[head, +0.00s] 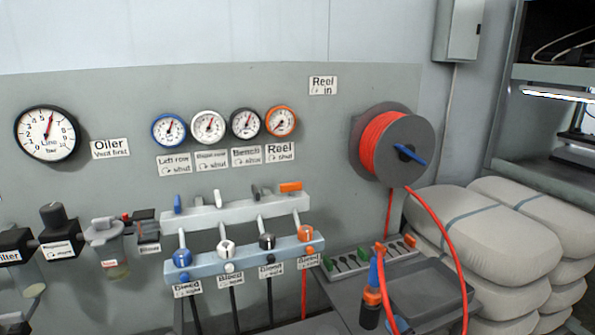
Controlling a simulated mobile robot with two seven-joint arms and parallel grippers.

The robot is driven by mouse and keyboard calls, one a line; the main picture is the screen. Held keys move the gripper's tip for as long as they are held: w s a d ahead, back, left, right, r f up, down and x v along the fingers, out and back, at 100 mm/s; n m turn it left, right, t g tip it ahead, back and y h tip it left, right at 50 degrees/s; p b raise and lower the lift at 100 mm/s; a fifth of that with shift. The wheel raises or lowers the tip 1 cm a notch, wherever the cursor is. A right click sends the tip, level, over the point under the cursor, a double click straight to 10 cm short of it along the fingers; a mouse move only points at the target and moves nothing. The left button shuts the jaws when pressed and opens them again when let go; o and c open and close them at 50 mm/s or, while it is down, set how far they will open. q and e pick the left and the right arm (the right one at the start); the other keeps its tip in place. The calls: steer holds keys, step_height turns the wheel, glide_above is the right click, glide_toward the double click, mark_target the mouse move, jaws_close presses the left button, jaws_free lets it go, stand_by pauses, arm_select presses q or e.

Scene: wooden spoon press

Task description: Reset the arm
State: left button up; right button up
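Neither of my grippers and no clear part of my arms shows in the head view, so their pose is hidden. The view faces a grey wall panel (330,115) with pneumatic fittings. A light-blue manifold (205,262) carries several knobs, including a blue knob (181,257) and an orange knob (306,233). A paler bar (235,213) with small levers runs above it. A grey reel (412,135) with red hose (375,140) and a blue handle (410,154) is mounted at the right.
A large gauge (46,134) and several small gauges (208,127) sit above labels. Filter units (60,235) are at the left. A bench (425,290) holds a small rack (352,262) and a blue-and-orange tool (371,295). The red hose loops over it. Stacked sacks (490,235) fill the right side.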

steer(key=s+d+f+n+g+h, duration=0.1)
steer(key=s+f+n, duration=0.2)
steer(key=s, duration=0.6)
steer(key=s+d+f+n+g+h+p, duration=0.1)
steer(key=s+d+f+n+g, duration=0.1)
steer(key=s, duration=0.7)
steer(key=s+d+f+n+g+h+p, duration=0.1)
steer(key=s+f+n, duration=0.3)
steer(key=s, duration=0.6)
steer(key=shift+d+f+n+h, duration=0.15)
steer(key=shift+d+n+h, duration=0.4)
steer(key=shift+n, duration=0.55)
steer(key=shift+a, duration=0.15)
